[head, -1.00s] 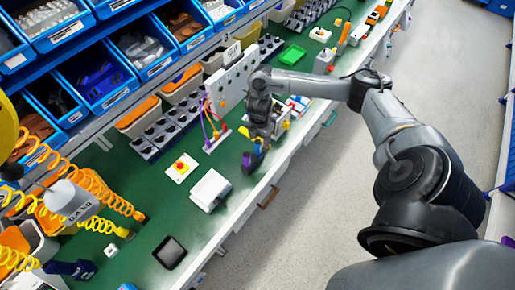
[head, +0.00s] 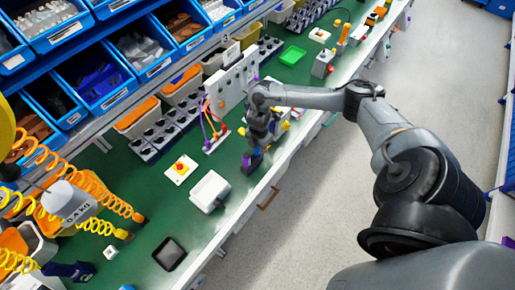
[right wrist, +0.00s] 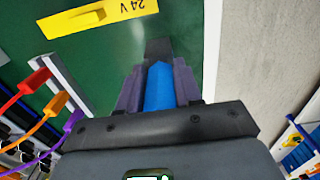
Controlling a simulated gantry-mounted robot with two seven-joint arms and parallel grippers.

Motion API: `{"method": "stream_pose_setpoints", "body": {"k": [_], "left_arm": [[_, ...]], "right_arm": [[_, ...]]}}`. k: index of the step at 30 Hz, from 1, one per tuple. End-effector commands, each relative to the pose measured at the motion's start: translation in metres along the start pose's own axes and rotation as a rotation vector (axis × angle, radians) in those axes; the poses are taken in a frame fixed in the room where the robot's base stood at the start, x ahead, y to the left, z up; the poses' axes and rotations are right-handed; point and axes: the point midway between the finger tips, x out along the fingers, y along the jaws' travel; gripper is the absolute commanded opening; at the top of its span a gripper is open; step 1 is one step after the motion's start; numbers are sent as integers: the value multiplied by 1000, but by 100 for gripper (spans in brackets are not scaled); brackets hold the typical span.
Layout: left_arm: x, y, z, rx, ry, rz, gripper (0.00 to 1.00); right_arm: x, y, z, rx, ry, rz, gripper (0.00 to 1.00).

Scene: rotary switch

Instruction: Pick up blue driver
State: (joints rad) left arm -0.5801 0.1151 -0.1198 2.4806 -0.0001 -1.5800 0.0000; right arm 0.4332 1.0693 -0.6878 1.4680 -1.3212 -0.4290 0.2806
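My right gripper (head: 251,161) is low over the front part of the green bench, pointing down. The right wrist view shows its two purple fingers (right wrist: 157,85) close against both sides of a blue driver (right wrist: 158,90). The driver's dark end (right wrist: 158,49) sticks out past the fingertips. I cannot tell whether the driver touches the bench. In the head view the driver is mostly hidden by the gripper. My left gripper is not in view.
A panel with coloured cables (head: 217,128), a red-button box (head: 181,169) and a white box (head: 209,191) stand nearby. The green bench's front edge (head: 236,224) is close by, with floor beyond.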

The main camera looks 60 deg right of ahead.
Motion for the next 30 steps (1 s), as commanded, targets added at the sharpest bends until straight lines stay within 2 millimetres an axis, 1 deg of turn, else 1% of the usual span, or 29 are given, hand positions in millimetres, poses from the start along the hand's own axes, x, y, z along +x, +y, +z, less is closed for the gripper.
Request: {"method": "stream_pose_setpoints", "body": {"k": [1,3,5,11,14,17,20,27,29,30], "left_arm": [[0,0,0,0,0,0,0],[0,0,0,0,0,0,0],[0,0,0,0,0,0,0],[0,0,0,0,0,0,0],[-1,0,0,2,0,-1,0],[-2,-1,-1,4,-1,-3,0],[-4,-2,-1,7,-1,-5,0],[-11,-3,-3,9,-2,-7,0],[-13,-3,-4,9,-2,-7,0],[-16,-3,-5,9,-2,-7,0]], "right_arm": [[0,0,0,0,0,0,21],[0,0,0,0,0,0,10],[0,0,0,0,0,0,2],[-1,0,0,0,0,1,2],[-4,1,0,0,0,2,2],[-14,1,0,-1,0,3,2],[-29,2,1,0,-1,5,2],[-72,1,0,-2,-1,4,2],[-80,1,0,0,0,3,2],[-87,2,1,0,-1,4,2]]}}
